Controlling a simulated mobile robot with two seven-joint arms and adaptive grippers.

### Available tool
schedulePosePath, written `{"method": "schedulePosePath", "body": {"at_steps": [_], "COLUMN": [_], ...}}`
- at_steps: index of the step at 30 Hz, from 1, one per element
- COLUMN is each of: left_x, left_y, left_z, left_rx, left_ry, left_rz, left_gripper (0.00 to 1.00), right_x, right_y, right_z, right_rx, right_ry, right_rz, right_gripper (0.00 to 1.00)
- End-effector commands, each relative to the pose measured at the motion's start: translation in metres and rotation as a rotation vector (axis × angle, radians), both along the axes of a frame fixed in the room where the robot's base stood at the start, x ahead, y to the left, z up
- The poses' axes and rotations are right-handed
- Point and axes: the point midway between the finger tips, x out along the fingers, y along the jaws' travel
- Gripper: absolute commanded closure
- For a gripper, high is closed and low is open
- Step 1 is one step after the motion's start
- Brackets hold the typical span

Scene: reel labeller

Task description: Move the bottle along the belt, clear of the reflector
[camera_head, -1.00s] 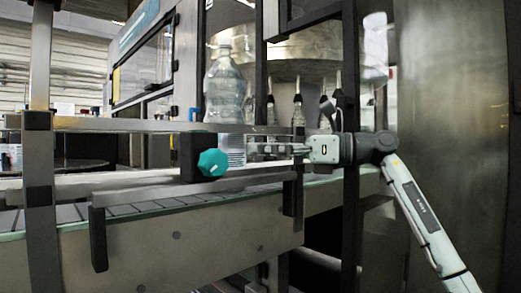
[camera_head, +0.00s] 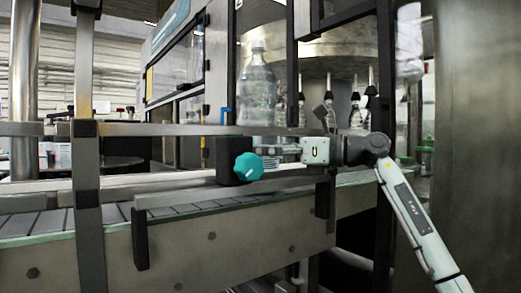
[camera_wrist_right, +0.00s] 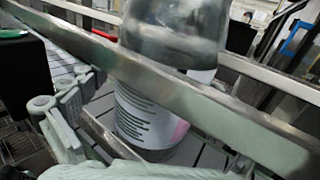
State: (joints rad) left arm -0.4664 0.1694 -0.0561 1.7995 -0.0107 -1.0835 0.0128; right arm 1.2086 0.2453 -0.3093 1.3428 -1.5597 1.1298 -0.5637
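The clear plastic bottle (camera_head: 257,92) stands upright on the belt (camera_head: 62,220), behind the guard rail, its lower part partly hidden by the rail and a black block. In the right wrist view the bottle (camera_wrist_right: 165,112) shows a white label with dark lines and a pink patch. My right gripper (camera_head: 283,146) reaches in from the right, beside the bottle's lower part. In the wrist view its fingers (camera_wrist_right: 150,118) are spread, one at left and one at lower right, with the bottle's base between or just beyond them; contact is unclear. I cannot make out the reflector. My left gripper is out of view.
A metal guard rail (camera_wrist_right: 180,85) crosses before the bottle. A black block with a teal knob (camera_head: 248,167) sits close left of my right gripper. A dark upright post (camera_head: 86,190) stands at left. Small bottles (camera_head: 356,112) hang in the machine behind.

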Motion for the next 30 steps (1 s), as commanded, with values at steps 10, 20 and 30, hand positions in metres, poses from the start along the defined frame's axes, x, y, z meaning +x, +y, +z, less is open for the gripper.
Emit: {"method": "schedulePosePath", "body": {"at_steps": [10, 20, 30], "left_x": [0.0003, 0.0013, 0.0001], "left_y": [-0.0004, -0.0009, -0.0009], "left_z": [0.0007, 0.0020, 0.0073], "left_rx": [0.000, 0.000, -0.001], "left_ry": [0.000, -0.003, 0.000], "left_rz": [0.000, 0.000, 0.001], "left_gripper": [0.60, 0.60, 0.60], "right_x": [-0.0001, -0.0001, 0.0000], "right_y": [-0.0004, -0.0004, -0.0009], "right_z": [0.0001, 0.0001, 0.0075], "right_rx": [0.000, 0.000, 0.001], "right_ry": [0.000, 0.000, -0.001], "right_rz": [0.000, 0.000, -0.001], "right_gripper": [0.45, 0.85, 0.85]}}
